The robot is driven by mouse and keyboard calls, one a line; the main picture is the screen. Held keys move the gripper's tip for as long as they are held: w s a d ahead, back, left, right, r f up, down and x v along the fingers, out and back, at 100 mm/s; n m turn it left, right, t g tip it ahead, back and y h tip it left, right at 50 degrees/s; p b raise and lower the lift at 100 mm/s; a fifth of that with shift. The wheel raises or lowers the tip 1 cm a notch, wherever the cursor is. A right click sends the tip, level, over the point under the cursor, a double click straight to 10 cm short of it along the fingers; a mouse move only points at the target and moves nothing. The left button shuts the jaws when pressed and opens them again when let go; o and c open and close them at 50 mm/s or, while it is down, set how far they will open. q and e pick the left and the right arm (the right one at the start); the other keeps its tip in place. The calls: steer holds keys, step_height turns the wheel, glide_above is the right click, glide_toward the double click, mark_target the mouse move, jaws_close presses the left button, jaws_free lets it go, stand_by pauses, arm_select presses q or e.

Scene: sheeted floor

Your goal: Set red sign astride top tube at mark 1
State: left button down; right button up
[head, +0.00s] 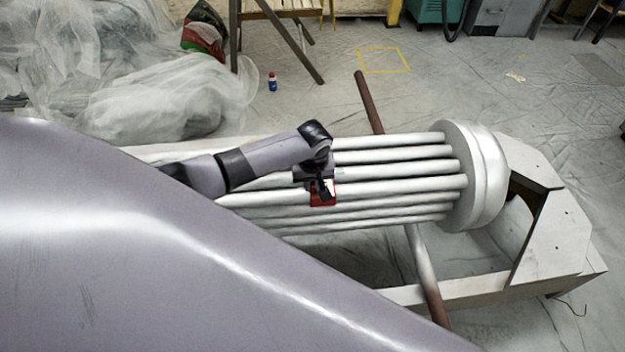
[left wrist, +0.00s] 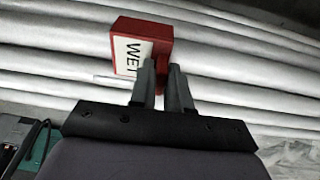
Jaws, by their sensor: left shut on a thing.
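A red sign (head: 319,201) with a white face is at the tubes in the head view. In the left wrist view the sign (left wrist: 126,30) shows a white panel with black letters reading "WET", partly covered by a finger. My left gripper (head: 322,188) is shut on the sign; its two fingers (left wrist: 166,78) meet the sign's near end. Long silver tubes (head: 405,185) run side by side beneath it. I cannot tell whether the sign touches or straddles a tube. No mark 1 can be made out. My right gripper is not in view.
The tubes end in a round silver flange (head: 489,178) on a pale wooden frame (head: 562,225). A brown bar (head: 369,100) crosses under the tubes. Plastic sheeting (head: 165,100) lies at the back left. A small bottle (head: 272,82) stands on the floor near a yellow square (head: 383,51).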

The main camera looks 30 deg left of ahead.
arm_select(q)
steer(key=c, duration=1)
jaws_free()
steer(key=p+v, duration=0.2)
steer(key=v, duration=0.4)
steer(key=shift+r+p, duration=0.3)
steer(key=shift+r, duration=0.05)
steer(key=shift+s+r, duration=0.1)
steer(key=shift+r, duration=0.1)
